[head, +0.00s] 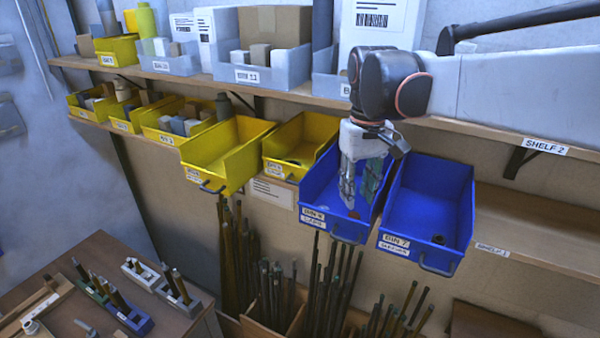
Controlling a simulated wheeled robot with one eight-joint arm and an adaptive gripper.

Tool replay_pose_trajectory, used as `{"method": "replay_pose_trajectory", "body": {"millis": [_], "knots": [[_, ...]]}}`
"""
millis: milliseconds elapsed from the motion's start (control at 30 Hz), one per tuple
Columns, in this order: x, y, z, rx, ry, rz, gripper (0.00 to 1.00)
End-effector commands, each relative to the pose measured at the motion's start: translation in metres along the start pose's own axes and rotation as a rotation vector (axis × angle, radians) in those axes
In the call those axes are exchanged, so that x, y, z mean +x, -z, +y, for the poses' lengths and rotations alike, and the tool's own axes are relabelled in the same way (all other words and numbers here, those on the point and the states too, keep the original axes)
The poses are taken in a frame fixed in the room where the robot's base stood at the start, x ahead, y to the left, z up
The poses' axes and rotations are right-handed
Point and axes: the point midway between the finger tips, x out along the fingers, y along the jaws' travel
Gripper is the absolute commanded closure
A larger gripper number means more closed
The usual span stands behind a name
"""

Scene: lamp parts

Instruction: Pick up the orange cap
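My gripper (360,197) points down into the left of two blue bins (316,188) on the lower shelf. Its two fingers look apart, with nothing seen between them. A small orange-brown piece (354,214), possibly the orange cap, lies on the floor of this bin just below the fingertips. It is too small to make out its shape, and I cannot tell whether a finger touches it. My fingers and wrist hide part of the bin's inside.
The other blue bin (431,190) stands close on the right, with a small dark piece inside. Two large yellow bins (228,152) are to the left. The upper shelf (285,92) runs behind my wrist. A table with lamp parts (104,246) is at lower left.

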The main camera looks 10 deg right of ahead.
Motion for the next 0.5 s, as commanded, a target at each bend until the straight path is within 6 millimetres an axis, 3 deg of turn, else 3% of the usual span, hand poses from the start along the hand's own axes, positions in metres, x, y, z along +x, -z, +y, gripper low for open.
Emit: {"method": "replay_pose_trajectory", "body": {"millis": [200,500], "knots": [[0.011,0.000,0.000,0.000,0.000,0.000,0.71],[0.046,0.000,-0.002,0.000,0.000,0.000,0.71]]}}
